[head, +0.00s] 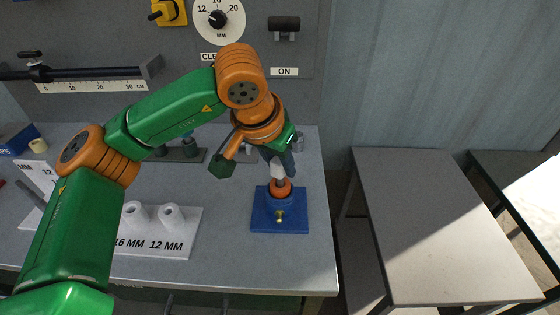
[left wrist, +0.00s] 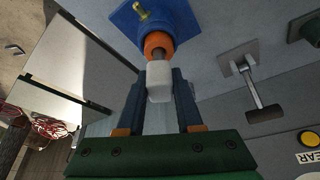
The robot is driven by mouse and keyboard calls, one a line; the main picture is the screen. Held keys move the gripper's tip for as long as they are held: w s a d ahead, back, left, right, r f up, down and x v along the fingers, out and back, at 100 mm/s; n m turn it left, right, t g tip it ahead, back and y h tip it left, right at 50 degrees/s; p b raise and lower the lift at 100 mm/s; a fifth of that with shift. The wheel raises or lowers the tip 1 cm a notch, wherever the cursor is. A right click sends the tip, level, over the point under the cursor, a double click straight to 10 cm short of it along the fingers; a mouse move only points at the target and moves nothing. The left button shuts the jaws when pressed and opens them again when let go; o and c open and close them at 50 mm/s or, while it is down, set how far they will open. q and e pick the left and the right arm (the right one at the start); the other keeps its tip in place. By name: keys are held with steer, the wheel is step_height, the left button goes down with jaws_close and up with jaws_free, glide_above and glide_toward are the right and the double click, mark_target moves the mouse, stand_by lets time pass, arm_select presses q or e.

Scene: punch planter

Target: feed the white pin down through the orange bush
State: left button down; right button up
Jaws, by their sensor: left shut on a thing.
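The white pin (head: 278,170) has a pale block-like head, which also shows in the left wrist view (left wrist: 159,78). A short grey-brown shaft shows below the head. My left gripper (head: 274,156) is shut on the head, its two dark fingers on either side in the left wrist view (left wrist: 158,92). The orange bush (head: 281,191) sits on top of a blue block with a square base (head: 262,220); the bush also shows in the left wrist view (left wrist: 154,41). The shaft meets the bush's opening; how deep it sits is hidden. My right gripper is not in view.
A white board (head: 180,245) with two white sleeves marked 16 MM and 12 MM lies left of the blue block. A brass screw (head: 280,216) sticks out at the block's front. The bench's right edge is close by. A panel with a dial (head: 218,20) stands behind.

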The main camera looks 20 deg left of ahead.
arm_select(q)
steer(key=shift+f+b, duration=1.05)
steer(key=shift+f, duration=0.3)
steer(key=shift+c, duration=2.4)
jaws_free()
steer(key=shift+r, duration=0.1)
steer(key=v, duration=0.7)
steer(key=shift+s+r, duration=0.1)
